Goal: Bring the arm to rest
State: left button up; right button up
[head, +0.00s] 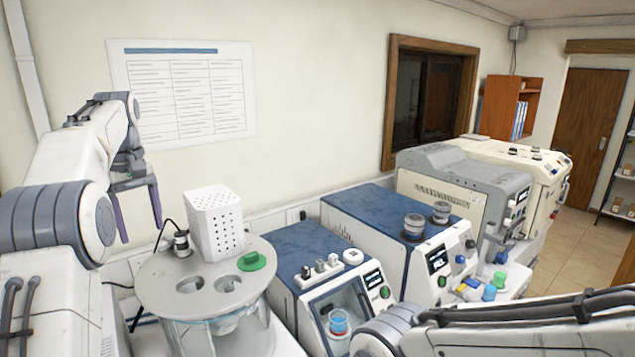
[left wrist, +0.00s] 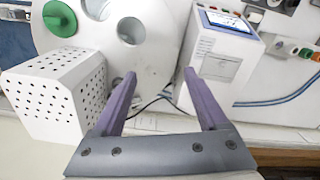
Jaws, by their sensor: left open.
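My left arm (head: 70,180) comes in from the left, bent at a raised elbow. Its gripper (head: 141,234) hangs pointing down beside the round glass bath, in front of the wall. In the left wrist view the two purple fingers of the left gripper (left wrist: 160,74) are spread apart with nothing between them. Part of my right arm (head: 510,325) crosses the lower right of the head view; its gripper is out of sight.
The round bath (head: 158,290) has a lid with open holes, a green knob (head: 252,261) and a perforated white box (head: 215,223). Blue-topped machines (head: 365,220) and a grey machine (head: 450,178) line the bench rightward. A paper chart (head: 185,95) hangs behind the arm.

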pick_arm(q)
jog(key=s+d+f+m+b, duration=0.3)
jog(key=s+d+f, duration=0.15)
jog(key=d, duration=0.45)
jog(key=s+d+f+m+b, duration=0.3)
jog(key=s+d+f+m, duration=0.15)
jog(key=d, duration=0.45)
jog(key=s+d+f+m+b, duration=0.3)
jog(key=d+f, duration=0.3)
jog(key=d, duration=0.3)
jog(key=s+d+f+m+b, duration=0.2)
jog(key=s+f+m+b, duration=0.1)
jog(key=s+f, duration=0.5)
jog(key=s+d+f+m+h+b, duration=0.1)
jog(key=s+d+f+m+b, duration=0.1)
jog(key=s+f, duration=0.6)
jog(key=s+m+b, duration=0.1)
jog(key=s+m, duration=0.1)
jog(key=s, duration=0.4)
jog(key=shift+d, duration=0.2)
pick_arm(e)
notch_tip(320, 180, down, 15)
jog(key=shift+s, duration=0.2)
pick_arm(q)
jog(key=shift+w, duration=0.1)
